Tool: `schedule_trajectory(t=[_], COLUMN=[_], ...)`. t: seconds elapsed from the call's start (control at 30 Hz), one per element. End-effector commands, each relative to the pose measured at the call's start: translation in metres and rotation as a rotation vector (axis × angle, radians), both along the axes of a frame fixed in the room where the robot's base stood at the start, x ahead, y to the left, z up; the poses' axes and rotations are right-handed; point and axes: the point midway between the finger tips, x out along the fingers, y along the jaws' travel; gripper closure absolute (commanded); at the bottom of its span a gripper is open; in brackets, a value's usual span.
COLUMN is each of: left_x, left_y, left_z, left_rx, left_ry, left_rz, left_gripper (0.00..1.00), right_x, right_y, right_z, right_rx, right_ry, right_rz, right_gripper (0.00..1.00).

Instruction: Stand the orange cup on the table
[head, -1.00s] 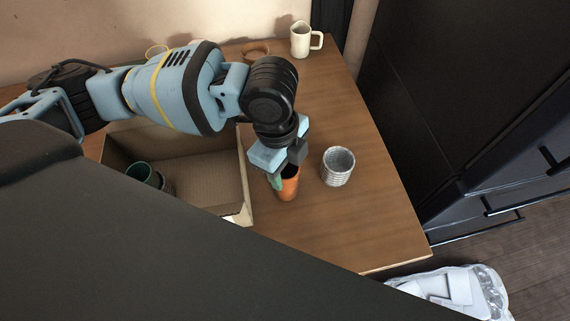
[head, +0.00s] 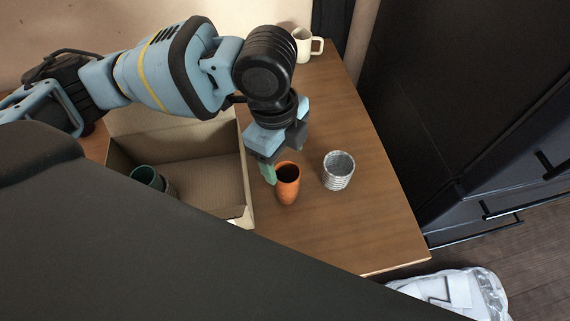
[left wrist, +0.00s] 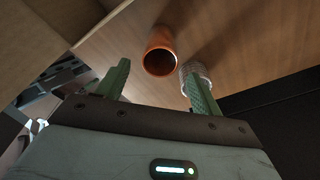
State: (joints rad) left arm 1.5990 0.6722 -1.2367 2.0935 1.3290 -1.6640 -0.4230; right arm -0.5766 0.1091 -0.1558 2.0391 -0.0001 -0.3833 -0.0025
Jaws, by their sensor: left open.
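The orange cup (head: 287,186) stands upright on the wooden table (head: 330,225), its open mouth up, just right of the cardboard box. My left gripper (head: 284,165) is open and empty, above and just behind the cup. In the left wrist view the cup (left wrist: 160,52) lies beyond the tips of the two green fingers (left wrist: 158,82), apart from them. My right gripper is not in view.
A grey ribbed cup (head: 338,171) stands close to the right of the orange cup. The open cardboard box (head: 215,183) holds a dark green cup (head: 144,175). A cream mug (head: 303,44) stands at the back. The table's front right is clear.

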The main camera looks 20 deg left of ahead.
Motion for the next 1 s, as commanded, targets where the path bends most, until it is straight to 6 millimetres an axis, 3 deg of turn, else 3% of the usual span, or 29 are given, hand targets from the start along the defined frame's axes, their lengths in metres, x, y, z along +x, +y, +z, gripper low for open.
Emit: schedule_trajectory(t=[0.1,0.33,1.0], left_x=[0.001,0.002,0.001], left_y=[0.003,0.007,0.008], left_z=[0.027,0.057,0.064], left_rx=[-0.001,0.000,0.000], left_ry=[-0.004,-0.002,0.001], left_rz=[-0.001,0.001,0.001], left_gripper=[0.33,0.33,0.33], right_x=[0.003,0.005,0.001], right_y=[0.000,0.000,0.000], right_z=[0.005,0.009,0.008], right_rx=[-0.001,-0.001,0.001], right_ry=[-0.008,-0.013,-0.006], right_rz=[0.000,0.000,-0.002], right_gripper=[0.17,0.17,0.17])
